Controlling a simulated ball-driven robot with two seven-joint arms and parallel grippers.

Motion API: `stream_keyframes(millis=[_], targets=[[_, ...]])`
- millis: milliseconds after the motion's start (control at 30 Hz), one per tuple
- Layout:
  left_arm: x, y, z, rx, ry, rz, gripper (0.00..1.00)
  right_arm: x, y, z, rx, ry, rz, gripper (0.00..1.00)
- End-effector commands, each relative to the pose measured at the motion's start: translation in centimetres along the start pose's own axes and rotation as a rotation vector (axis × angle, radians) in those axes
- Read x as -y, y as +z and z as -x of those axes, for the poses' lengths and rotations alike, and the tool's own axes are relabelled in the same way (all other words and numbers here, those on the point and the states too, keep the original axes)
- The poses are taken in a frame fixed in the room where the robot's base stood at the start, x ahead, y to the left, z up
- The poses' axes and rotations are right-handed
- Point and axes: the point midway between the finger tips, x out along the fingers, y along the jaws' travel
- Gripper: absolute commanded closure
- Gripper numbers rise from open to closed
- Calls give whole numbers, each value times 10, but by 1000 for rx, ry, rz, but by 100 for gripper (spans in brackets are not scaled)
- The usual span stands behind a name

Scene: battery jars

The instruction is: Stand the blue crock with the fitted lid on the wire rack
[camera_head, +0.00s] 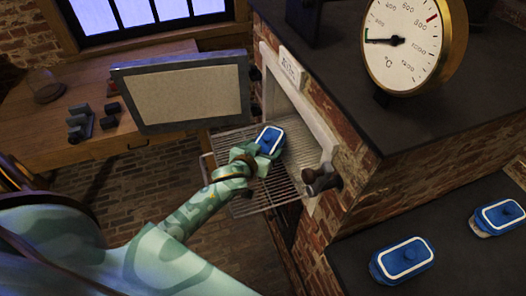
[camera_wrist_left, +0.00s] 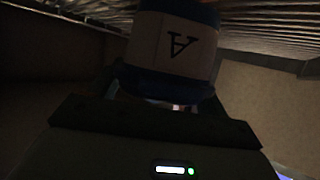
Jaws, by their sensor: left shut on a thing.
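A blue crock (camera_head: 270,137) with a white-outlined blue lid is in my left gripper (camera_head: 262,149), over the wire rack (camera_head: 284,183) that extends from the furnace opening. The gripper is shut on it. I cannot tell whether the crock touches the rack. Two similar blue crocks, one nearer (camera_head: 402,259) and one farther right (camera_head: 499,216), stand on the dark counter. My right gripper is not in view.
The furnace door (camera_head: 182,92) stands open left of the rack. A dark handle (camera_head: 321,178) juts out at the rack's right. A large dial gauge (camera_head: 405,42) stands on the furnace top. A wooden table (camera_head: 135,137) with dark blocks is at the left.

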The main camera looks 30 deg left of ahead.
Motion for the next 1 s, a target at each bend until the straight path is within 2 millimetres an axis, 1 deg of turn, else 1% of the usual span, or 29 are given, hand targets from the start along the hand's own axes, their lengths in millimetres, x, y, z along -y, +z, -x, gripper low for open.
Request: stream_keyframes(millis=[33,267,400,433,500,733,833,933,1000], targets=[[0,2,-2,-5,1,1,67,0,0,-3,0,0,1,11],[0,0,-2,-8,2,2,67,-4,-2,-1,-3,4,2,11],[0,4,-3,-7,1,2,67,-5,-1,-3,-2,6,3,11],[0,6,-3,-2,1,1,18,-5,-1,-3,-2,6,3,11],[0,6,-3,-2,0,1,2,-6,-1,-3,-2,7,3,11],[0,6,-3,-2,0,1,2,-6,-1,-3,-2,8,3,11],[0,2,-1,-2,1,0,2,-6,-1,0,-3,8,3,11],[0,3,12,0,1,1,2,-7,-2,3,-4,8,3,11],[0,2,27,0,1,1,2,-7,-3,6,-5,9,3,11]])
